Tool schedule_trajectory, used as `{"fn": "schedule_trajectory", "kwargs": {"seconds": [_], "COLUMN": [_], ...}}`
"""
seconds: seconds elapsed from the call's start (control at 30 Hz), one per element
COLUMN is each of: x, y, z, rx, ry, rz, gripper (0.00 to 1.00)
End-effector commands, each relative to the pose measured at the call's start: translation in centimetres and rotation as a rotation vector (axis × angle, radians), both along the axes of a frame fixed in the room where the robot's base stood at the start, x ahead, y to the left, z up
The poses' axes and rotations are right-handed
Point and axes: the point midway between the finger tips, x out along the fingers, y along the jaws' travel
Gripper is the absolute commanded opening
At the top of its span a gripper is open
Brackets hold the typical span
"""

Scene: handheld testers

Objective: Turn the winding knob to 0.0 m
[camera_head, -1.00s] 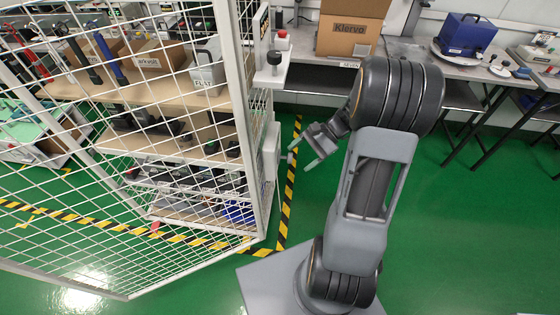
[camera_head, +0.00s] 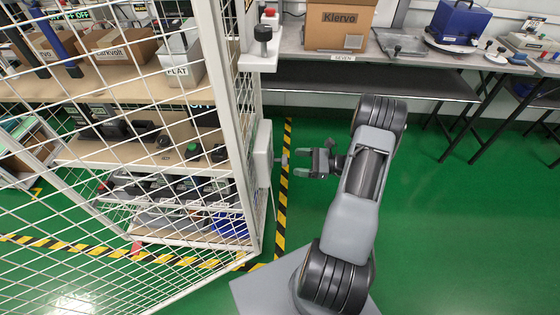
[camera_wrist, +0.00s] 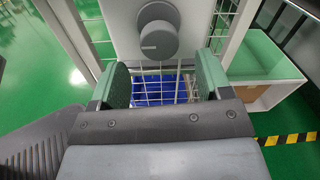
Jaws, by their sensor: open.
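The winding knob (camera_wrist: 158,38) is a round grey dial on a pale panel, at the top middle of the wrist view. A short light mark shows on its face, left of centre. In the head view the knob (camera_head: 284,160) sticks out to the right from a white box (camera_head: 263,153) on the cage post. My gripper (camera_head: 299,162) points left at it from a short distance. In the wrist view my gripper (camera_wrist: 163,80) is open with green-padded fingers apart and nothing between them. The knob lies beyond the fingertips, roughly between their lines.
A white mesh cage (camera_head: 228,130) with stocked shelves stands at left. A small white shelf (camera_head: 258,62) with a black knob juts out above the box. A workbench (camera_head: 380,62) runs along the back. Yellow-black tape (camera_head: 283,205) marks the floor below; green floor at right is clear.

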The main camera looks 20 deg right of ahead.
Motion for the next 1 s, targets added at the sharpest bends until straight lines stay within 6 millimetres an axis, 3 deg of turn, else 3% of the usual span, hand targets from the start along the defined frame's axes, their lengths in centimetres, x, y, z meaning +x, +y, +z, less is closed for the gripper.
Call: {"fn": "schedule_trajectory", "kwargs": {"seconds": [0.2,0.4,0.9,1.0], "x": [2.0,3.2,3.8,3.8], "y": [3.4,5.2,6.1,6.1], "z": [-0.1,0.0,0.0,0.0], "rx": [0.000,-0.001,-0.002,-0.002], "ry": [0.000,0.000,0.000,0.000], "rz": [0.002,0.000,-0.003,-0.002], "gripper": [0.71,0.71,0.71,0.63]}}
